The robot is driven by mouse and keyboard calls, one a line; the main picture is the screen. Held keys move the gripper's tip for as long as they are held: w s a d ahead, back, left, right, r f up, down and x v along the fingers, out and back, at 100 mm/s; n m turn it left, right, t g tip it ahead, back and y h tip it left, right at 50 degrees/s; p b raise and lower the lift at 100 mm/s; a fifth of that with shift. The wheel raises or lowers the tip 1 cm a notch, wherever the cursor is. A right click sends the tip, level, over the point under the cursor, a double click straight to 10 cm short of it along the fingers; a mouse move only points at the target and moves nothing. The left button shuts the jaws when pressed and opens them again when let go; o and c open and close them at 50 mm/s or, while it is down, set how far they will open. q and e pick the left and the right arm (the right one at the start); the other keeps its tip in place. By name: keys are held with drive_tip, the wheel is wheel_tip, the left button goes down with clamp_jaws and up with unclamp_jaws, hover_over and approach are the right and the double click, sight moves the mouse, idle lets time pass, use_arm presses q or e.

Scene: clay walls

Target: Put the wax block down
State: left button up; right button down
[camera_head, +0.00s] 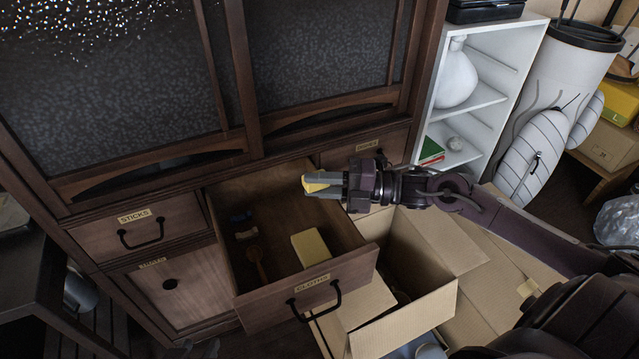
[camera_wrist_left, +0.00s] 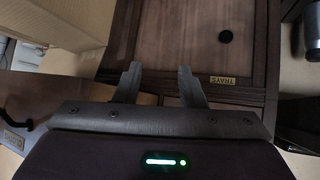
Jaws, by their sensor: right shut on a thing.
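My right gripper (camera_head: 335,184) is shut on a small pale yellow block, which I take for the wax block (camera_head: 313,184). It holds the block above the open drawer (camera_head: 345,272) labelled CLOTHS, over the back right part. The fingers hide part of the block. A larger pale yellow block (camera_head: 311,247) lies inside the drawer. My left gripper (camera_wrist_left: 160,85) shows in the left wrist view, its fingers apart with nothing between them, in front of the door labelled TRAYS (camera_wrist_left: 180,40).
An open cardboard box (camera_head: 425,300) stands right of the drawer. A white shelf (camera_head: 480,97) stands behind. The drawer floor has bare room around the middle.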

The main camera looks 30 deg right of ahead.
use_arm(q)
drive_tip(key=shift+w+r, duration=0.1)
drive_tip(key=shift+w, duration=0.05)
use_arm(e)
drive_tip(key=shift+f, duration=0.35)
use_arm(q)
drive_tip(key=r, duration=0.1)
drive_tip(key=w+r+t, duration=0.1)
drive_tip(key=w+r, duration=0.1)
drive_tip(key=shift+w+d+t+h, duration=0.15)
drive_tip(key=shift+d+t+h, duration=0.15)
drive_tip(key=shift+t, duration=0.1)
drive_tip(key=shift+r, duration=0.15)
drive_tip(key=shift+w+r+t+b, duration=0.3)
drive_tip(key=shift+r+t+b, duration=0.1)
drive_tip(key=shift+r, duration=0.15)
use_arm(e)
drive_tip(key=shift+f, duration=0.2)
use_arm(q)
drive_tip(key=shift+r+h, duration=0.1)
drive_tip(key=shift+h, duration=0.2)
use_arm(e)
drive_tip(key=c, duration=1.5)
unclamp_jaws()
drive_tip(key=shift+s+f, duration=0.1)
